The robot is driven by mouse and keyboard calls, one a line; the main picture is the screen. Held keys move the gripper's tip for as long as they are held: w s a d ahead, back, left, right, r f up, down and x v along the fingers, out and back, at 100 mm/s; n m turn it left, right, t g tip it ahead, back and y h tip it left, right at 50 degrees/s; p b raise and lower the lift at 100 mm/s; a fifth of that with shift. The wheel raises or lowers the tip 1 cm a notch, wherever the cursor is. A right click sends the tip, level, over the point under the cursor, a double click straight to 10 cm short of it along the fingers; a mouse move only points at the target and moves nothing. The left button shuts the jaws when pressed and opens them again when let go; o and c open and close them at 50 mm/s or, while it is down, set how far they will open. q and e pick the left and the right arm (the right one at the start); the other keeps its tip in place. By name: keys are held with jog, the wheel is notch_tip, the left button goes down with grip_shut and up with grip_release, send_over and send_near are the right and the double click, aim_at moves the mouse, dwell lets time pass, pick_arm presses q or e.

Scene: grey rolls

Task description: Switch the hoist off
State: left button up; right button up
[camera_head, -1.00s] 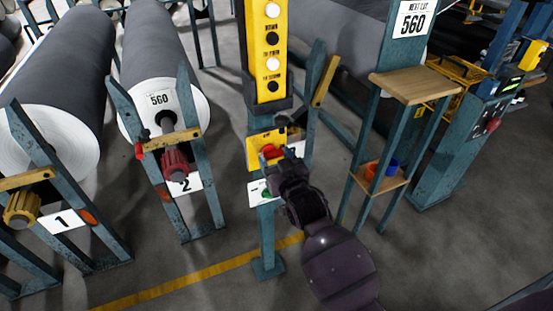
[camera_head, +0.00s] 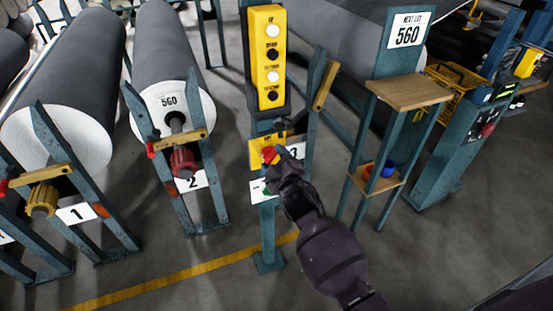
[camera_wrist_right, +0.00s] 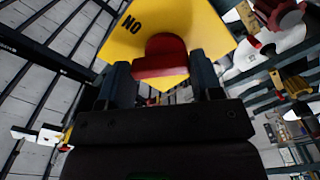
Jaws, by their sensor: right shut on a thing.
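The hoist's control post carries a yellow push-button box (camera_head: 267,60) with a column of white and dark buttons. Below it is a yellow switch plate (camera_head: 256,156) with a red switch handle (camera_head: 269,154). My right gripper (camera_head: 273,161) is at the red handle, its arm coming from the lower right. In the right wrist view the red handle (camera_wrist_right: 164,56) sits between the two dark fingers of the right gripper (camera_wrist_right: 164,78), which is shut on it. Behind it the yellow plate (camera_wrist_right: 198,25) shows "ON" upside down. The gripper hides part of the plate. My left gripper is not in view.
A white card with a green mark (camera_head: 262,190) is below the plate. A stand with a wooden shelf (camera_head: 408,92) and a 560 sign (camera_head: 407,31) is to the right. Large grey rolls (camera_head: 165,50) in teal frames stand left. A yellow line (camera_head: 180,278) crosses the floor.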

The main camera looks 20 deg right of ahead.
jog(key=n, duration=0.3)
jog(key=shift+r, duration=0.1)
jog(key=shift+a+n, duration=0.1)
jog(key=shift+n, duration=1)
jog(key=shift+a+n, duration=0.1)
jog(key=shift+n, duration=1)
jog(key=o, duration=0.9)
